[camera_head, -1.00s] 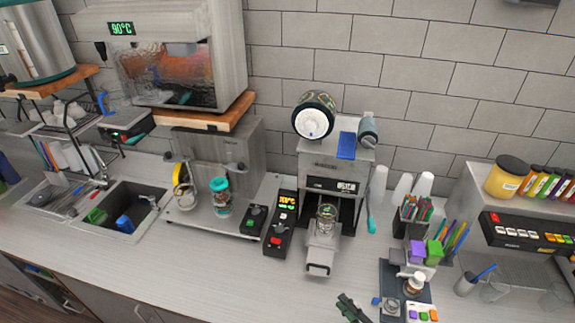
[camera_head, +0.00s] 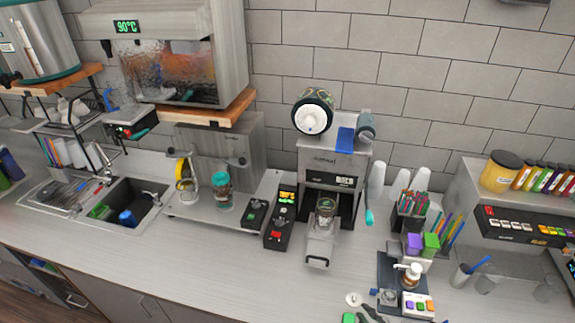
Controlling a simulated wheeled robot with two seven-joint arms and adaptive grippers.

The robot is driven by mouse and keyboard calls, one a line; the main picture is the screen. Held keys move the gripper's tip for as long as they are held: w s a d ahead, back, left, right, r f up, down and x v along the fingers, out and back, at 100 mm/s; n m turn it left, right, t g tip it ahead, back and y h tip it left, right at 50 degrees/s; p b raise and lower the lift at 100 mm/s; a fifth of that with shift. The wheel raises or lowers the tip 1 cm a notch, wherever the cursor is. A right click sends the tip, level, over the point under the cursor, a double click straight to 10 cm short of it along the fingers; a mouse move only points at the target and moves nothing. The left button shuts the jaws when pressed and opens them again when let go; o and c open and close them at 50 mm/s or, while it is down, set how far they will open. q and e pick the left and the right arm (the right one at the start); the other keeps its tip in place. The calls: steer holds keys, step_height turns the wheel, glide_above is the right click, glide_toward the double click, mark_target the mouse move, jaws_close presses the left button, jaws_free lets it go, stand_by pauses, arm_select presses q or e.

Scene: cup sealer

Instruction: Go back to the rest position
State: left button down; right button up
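The cup sealer (camera_head: 332,162) stands against the tiled wall, a little right of centre. Its tray (camera_head: 319,250) is slid out at the front, and a clear cup (camera_head: 325,208) sits upright in it. Only a small part of my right gripper (camera_head: 362,316) shows, at the bottom edge right of centre: a green pad and a dark finger part. It is apart from the sealer and cup. The frame edge cuts it off, so its opening is unclear. My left gripper is out of view.
A small white disc (camera_head: 353,299) lies on the counter beside my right gripper. A dark mat (camera_head: 390,268) with a pump bottle (camera_head: 408,274) and a button box (camera_head: 418,304) are to the right. A sink (camera_head: 125,205) is at left. The front-centre counter is clear.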

steer(key=s+d+f+m+g+h, duration=0.2)
steer(key=s+d+f+m+g, duration=0.25)
steer(key=s+m, duration=0.35)
steer(key=s+d+f+m+g+h, duration=0.2)
steer(key=s+d+f+m+g, duration=0.3)
steer(key=s, duration=0.6)
step_height(320, 180, down, 40)
steer(key=s+b, duration=0.2)
steer(key=b, duration=1)
steer(key=s+f+b, duration=0.4)
steer(key=s+f, duration=0.5)
steer(key=f, duration=0.3)
steer(key=s+f+g+b, duration=0.1)
steer(key=s+f+b, duration=0.3)
steer(key=s+f, duration=0.5)
step_height(320, 180, down, 5)
steer(key=shift+s+a+r+y, duration=0.2)
steer(key=shift+s+a+y, duration=0.1)
steer(key=shift+s+a, duration=0.1)
steer(key=shift+g, duration=0.25)
